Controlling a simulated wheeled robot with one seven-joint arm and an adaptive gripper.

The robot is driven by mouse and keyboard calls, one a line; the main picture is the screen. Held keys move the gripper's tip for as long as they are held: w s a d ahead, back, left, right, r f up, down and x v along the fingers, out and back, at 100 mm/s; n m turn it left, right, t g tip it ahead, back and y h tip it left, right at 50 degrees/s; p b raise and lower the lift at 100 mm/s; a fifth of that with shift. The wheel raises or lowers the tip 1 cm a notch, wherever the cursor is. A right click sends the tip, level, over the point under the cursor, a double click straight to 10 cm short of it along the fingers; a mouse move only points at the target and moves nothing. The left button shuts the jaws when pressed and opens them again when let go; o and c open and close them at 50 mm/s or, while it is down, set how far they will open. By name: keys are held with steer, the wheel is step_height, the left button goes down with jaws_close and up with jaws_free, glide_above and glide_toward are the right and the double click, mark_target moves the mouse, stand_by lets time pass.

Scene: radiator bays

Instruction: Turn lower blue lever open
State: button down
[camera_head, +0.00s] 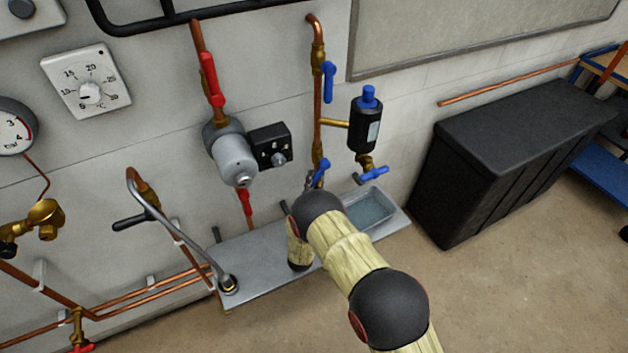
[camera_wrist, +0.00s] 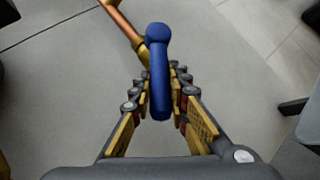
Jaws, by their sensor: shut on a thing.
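The lower blue lever (camera_head: 321,171) sits on a brass valve low on the vertical copper pipe (camera_head: 318,115). In the wrist view the blue lever (camera_wrist: 158,70) stands between my two fingers, with its rounded end at the top. My gripper (camera_wrist: 160,90) is shut on the lever, one finger on each side. In the head view my gripper (camera_head: 311,182) is small and partly hidden by my arm, and the lever's lower part is hard to make out. The upper blue lever (camera_head: 329,82) points along the same pipe, above the brass side branch.
A black cylinder with a blue cap (camera_head: 364,125) hangs right of the pipe, with another blue lever (camera_head: 371,175) below it. A grey pump (camera_head: 231,155) is to the left. A metal shelf (camera_head: 262,268) with a tray (camera_head: 371,210) lies below. A black chest (camera_head: 500,150) stands right.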

steer(key=c, duration=1.7)
jaws_free()
steer(key=shift+s+a+f, duration=0.1)
steer(key=shift+s+f, duration=0.2)
steer(key=shift+s, duration=0.1)
steer(key=s, duration=0.8)
steer(key=s+a, duration=0.1)
steer(key=s, duration=0.3)
steer(key=shift+s+a, duration=0.1)
